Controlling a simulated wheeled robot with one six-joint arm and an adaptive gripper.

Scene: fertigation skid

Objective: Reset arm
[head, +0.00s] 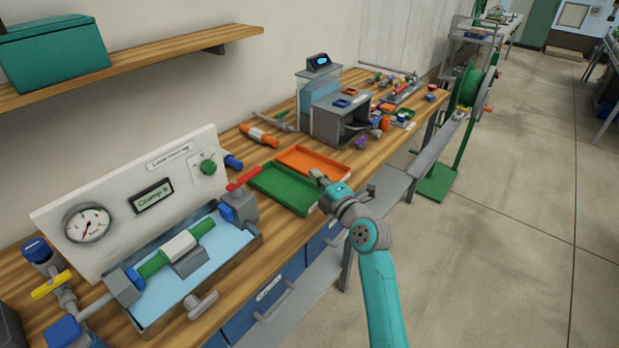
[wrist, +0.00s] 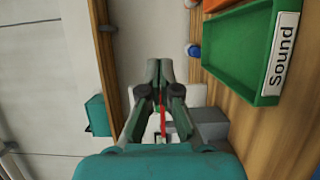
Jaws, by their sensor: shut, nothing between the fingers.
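My gripper (head: 318,178) is at the end of my teal arm, over the bench beside the green tray in the head view. In the wrist view my gripper (wrist: 160,65) has its two fingers together with nothing between them. The fertigation skid stands at the left of the bench. It has a white panel (head: 117,208) with a round gauge (head: 87,223), a small display (head: 151,196) and a green knob (head: 208,167). A green pipe piece (head: 155,263) lies over the light-blue basin. A red lever (head: 243,179) sits at its right end and a yellow lever (head: 51,284) at its left.
A green tray (head: 268,196) and an orange tray (head: 335,165) lie on the wooden bench (head: 258,258). Behind them are a grey machine (head: 325,118) and several small parts. A shelf (head: 150,61) with a teal box (head: 55,52) hangs above. The floor (head: 500,220) at right is clear.

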